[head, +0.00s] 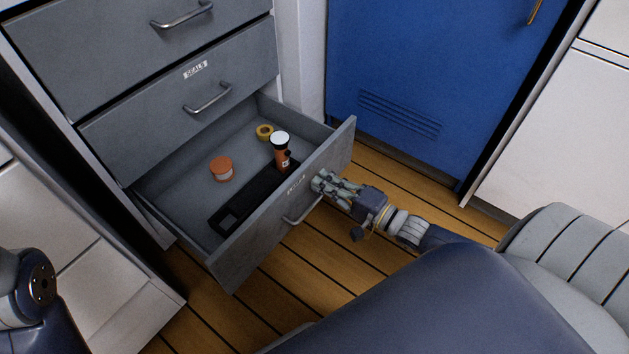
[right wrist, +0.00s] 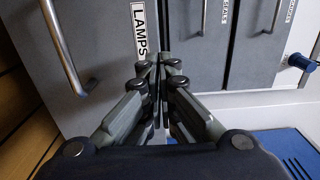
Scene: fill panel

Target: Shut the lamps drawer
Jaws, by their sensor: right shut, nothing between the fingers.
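The lamps drawer (head: 268,226) is the lowest drawer in the grey cabinet and stands pulled out in the head view. Its front shows in the right wrist view (right wrist: 100,90) with the label LAMPS (right wrist: 141,28). Its bar handle (head: 303,208) is on the outer face. My right gripper (head: 318,182) is shut and empty, its fingertips at the drawer front near the label, beside the handle and not around it. I cannot tell whether the tips touch the front. My left gripper is not in view.
The seals drawer (head: 150,137) above is shut. A blue door (head: 430,70) stands right. Wooden floor (head: 390,165) is clear around the drawer.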

